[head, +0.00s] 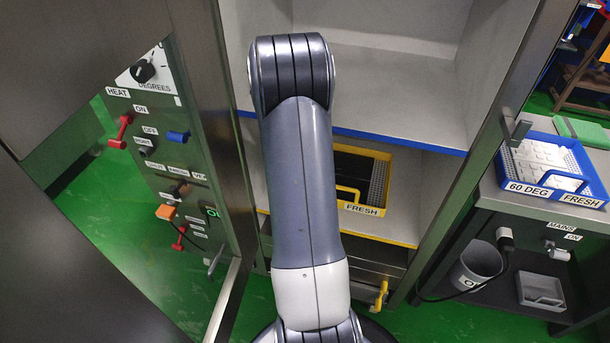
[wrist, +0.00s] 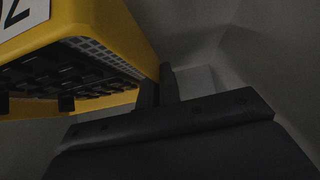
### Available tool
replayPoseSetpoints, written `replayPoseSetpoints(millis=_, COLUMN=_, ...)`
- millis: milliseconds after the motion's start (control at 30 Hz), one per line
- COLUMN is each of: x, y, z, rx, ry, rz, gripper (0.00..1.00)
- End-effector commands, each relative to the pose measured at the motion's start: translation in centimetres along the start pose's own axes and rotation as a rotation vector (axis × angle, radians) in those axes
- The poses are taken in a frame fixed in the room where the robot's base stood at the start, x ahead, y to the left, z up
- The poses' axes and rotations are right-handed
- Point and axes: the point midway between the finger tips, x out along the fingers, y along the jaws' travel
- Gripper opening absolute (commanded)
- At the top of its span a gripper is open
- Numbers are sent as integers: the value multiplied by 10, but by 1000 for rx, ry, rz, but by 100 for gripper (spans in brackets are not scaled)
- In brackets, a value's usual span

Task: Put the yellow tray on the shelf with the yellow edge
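The yellow tray (head: 376,211), labelled FRESH, sits in the cabinet on the shelf with the yellow edge (head: 385,238). Its left part is hidden behind my arm, and a yellow handle stands at its front. In the wrist view a yellow tray (wrist: 105,28) fills the upper left, close up and tilted, with a grey grid and dark blocks on it. My gripper (wrist: 158,88) shows there as two dark fingers close together by the tray's right end. I cannot tell whether they touch or grip it. The gripper is hidden in the head view.
A shelf with a blue edge (head: 400,145) lies above. A control panel (head: 165,160) with knobs and levers stands left, and a metal post (head: 475,160) right. A blue tray (head: 552,170) labelled 60 DEG FRESH rests on the right bench, above a grey bin (head: 476,265).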

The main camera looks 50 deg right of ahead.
Motion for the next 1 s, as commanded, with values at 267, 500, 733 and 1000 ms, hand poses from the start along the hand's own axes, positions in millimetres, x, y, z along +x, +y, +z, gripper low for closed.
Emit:
replayPoseSetpoints(millis=267, x=20, y=0, z=19, rx=-2, ry=2, rz=0, gripper=0)
replayPoseSetpoints(millis=500, x=30, y=-1, z=24, rx=-1, ry=4, rz=0, gripper=0)
replayPoseSetpoints(millis=733, x=30, y=-1, z=24, rx=-1, ry=3, rz=0, gripper=0)
replayPoseSetpoints(millis=1000, x=32, y=-1, z=26, rx=1, ry=0, rz=0, gripper=17)
